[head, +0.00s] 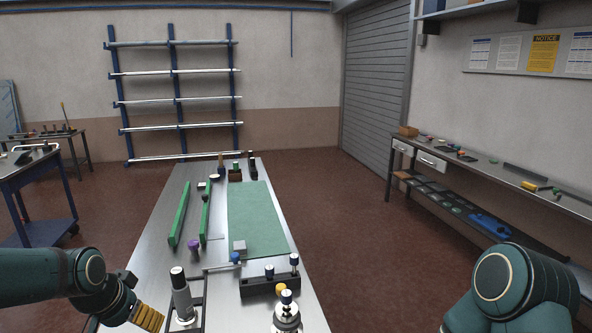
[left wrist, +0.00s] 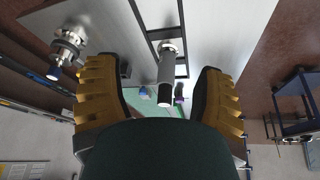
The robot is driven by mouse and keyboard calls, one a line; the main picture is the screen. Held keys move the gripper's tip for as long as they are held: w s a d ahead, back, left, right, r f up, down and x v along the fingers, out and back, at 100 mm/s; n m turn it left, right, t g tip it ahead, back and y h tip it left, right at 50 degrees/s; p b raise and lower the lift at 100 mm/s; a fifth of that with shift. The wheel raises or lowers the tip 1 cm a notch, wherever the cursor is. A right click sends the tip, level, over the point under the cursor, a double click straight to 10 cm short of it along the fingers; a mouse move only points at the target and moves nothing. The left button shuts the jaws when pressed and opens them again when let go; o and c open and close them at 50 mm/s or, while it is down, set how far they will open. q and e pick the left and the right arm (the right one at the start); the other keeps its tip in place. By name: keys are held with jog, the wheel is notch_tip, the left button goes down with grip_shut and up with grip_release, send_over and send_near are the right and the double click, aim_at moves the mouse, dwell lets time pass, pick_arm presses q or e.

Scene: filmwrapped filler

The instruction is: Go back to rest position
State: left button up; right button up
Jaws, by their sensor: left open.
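My left gripper (head: 147,316) is at the lower left of the head view, beside the left edge of the near end of the metal table (head: 182,182). In the left wrist view its two yellow-padded fingers (left wrist: 160,90) are spread wide with nothing held. A grey cylinder with a black top (head: 181,296) stands upright on the table, just right of the gripper. It also shows in the left wrist view (left wrist: 166,75), in line with the gap between the fingers. My right arm shows at the lower right of the head view; its gripper is out of the picture.
A green mat (head: 258,215), green bars (head: 180,214), a dark block with knobs (head: 262,286) and a metal fitting (head: 286,318) are on the table. A workbench (head: 485,172) runs along the right wall. A blue cart (head: 35,190) stands left. Floor between is clear.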

pick_arm(q)
jog(key=w+d+f+g+h, duration=0.1)
jog(key=d+f, duration=0.8)
jog(key=f, duration=0.5)
jog(key=s+d+f+n+h, duration=0.1)
jog(key=s+d+f, duration=0.5)
jog(key=f, duration=0.2)
jog(key=s+d+f+n+g+h, duration=0.1)
jog(key=s+d+f+n, duration=0.1)
jog(key=s+d+f, duration=0.3)
notch_tip(320, 180, down, 3)
jog(key=shift+s+d+r+n, duration=0.15)
jog(key=shift+s+d+n, duration=0.2)
jog(key=shift+d, duration=0.3)
